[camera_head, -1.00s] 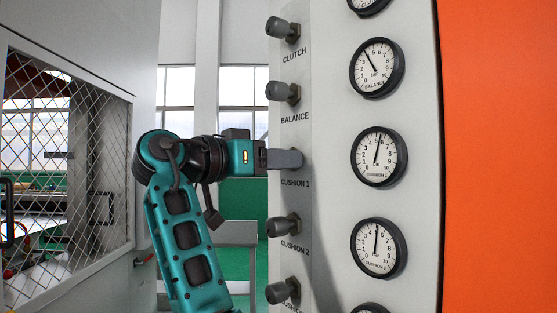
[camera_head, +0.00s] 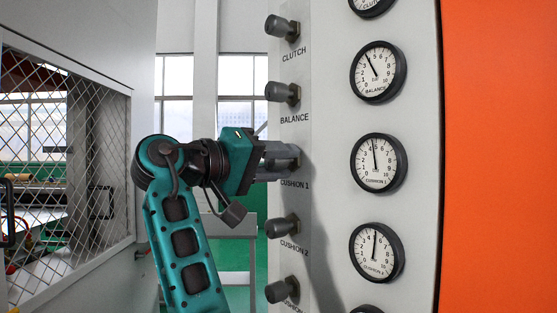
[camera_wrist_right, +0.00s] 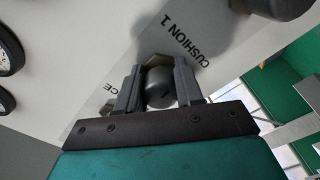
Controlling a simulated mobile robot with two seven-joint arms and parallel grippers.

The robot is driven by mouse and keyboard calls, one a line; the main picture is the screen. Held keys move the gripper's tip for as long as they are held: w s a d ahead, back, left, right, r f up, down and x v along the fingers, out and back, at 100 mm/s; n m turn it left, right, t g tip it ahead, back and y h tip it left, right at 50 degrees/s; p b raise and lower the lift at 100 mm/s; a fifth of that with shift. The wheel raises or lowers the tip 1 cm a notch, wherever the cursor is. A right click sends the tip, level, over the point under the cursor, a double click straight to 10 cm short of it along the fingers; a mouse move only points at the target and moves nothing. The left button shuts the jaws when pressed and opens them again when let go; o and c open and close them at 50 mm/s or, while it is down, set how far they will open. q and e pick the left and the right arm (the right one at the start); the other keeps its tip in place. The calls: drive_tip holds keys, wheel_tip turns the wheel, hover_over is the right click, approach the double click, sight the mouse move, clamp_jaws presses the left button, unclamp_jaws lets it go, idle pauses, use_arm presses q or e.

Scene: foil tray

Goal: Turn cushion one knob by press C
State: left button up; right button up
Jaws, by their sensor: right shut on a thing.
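The cushion 1 knob is a dark cylinder above the "CUSHION 1" label on the grey panel. In the right wrist view the knob (camera_wrist_right: 160,87) sits between the two fingers. My right gripper (camera_head: 284,158) is shut on it, with one finger on each side; the fingers hide most of the knob in the head view. The gripper is tilted about its own axis. The cushion 1 gauge (camera_head: 379,162), white with a black rim, stands right of the knob, its needle pointing up and slightly left, near 5. My left gripper is not in view.
The balance knob (camera_head: 282,92) is just above my gripper and the cushion 2 knob (camera_head: 282,226) just below. The clutch knob (camera_head: 281,27) is higher up. A mesh-windowed cabinet (camera_head: 135,60) stands at the left, with open room between it and the panel.

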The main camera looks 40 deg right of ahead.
drive_tip(key=n, duration=0.4)
drive_tip(key=shift+f+n, duration=0.15)
drive_tip(key=shift+n, duration=0.15)
drive_tip(key=n, duration=0.4)
drive_tip(key=shift+n, duration=0.4)
drive_tip(key=o, duration=1)
drive_tip(key=shift+r, duration=0.25)
drive_tip(key=shift+a, duration=0.1)
drive_tip(key=a, duration=1.2)
drive_tip(key=shift+s+a+b, duration=0.25)
drive_tip(key=shift+a+b, duration=0.1)
drive_tip(key=shift+a, duration=0.05)
idle(0.9)
